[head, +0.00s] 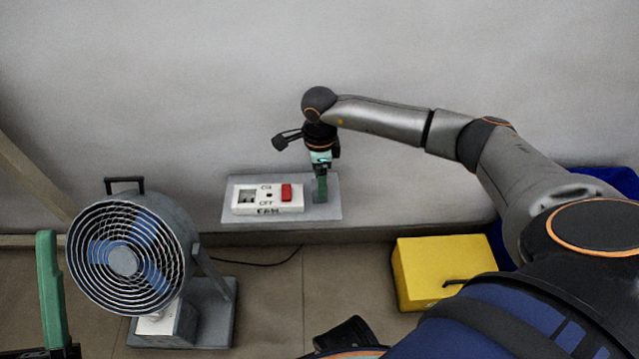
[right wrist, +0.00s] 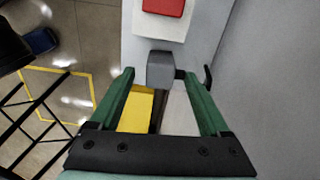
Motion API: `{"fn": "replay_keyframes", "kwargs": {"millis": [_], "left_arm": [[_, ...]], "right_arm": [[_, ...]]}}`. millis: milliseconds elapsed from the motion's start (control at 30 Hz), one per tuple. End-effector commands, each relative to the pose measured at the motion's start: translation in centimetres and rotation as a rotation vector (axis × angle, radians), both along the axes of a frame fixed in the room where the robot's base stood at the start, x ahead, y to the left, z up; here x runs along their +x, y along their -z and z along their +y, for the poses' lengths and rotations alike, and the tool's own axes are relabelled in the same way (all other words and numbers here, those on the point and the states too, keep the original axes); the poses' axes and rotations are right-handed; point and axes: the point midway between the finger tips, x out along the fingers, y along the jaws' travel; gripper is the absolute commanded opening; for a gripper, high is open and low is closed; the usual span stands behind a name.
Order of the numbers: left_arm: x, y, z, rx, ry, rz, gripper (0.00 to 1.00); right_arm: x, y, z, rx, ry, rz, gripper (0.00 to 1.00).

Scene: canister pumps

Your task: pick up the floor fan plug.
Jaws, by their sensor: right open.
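The floor fan (head: 125,258) stands at the left in the head view, with a dark cord (head: 255,264) on the floor behind it. In the right wrist view, a grey block (right wrist: 160,70), apparently the plug, sits beside the white switch plate, with a thin black part on its right. My right gripper (head: 320,188) is open at the right end of the wall panel. Its green fingertips (right wrist: 157,76) lie on either side of the block, with no clear grip. The gripper hides the block in the head view. One green finger of my left gripper (head: 50,290) shows at lower left.
A grey panel (head: 230,216) bears a white switch box (head: 245,208) with a red switch (head: 286,192) and the label "FAN". A yellow box (head: 420,265) stands on the floor right of centre, beside something blue (head: 610,180). The floor between fan and yellow box is mostly clear.

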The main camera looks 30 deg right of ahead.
Motion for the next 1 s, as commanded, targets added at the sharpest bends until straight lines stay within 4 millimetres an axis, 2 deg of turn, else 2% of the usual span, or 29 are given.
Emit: {"fn": "replay_keyframes", "kwargs": {"millis": [67,267,1000], "left_arm": [[0.07,0.65,-0.07,0.003,-0.002,0.005,0.50],[0.07,0.48,-0.13,-0.001,-0.001,0.008,0.50],[0.03,0.43,-0.09,-0.006,-0.001,0.006,0.50]], "right_arm": [[0.03,0.94,0.08,0.002,-0.001,-0.001,0.80],[0.05,0.83,0.05,0.001,-0.001,-0.002,0.80],[0.03,0.80,0.03,0.000,-0.001,-0.001,0.00]]}}
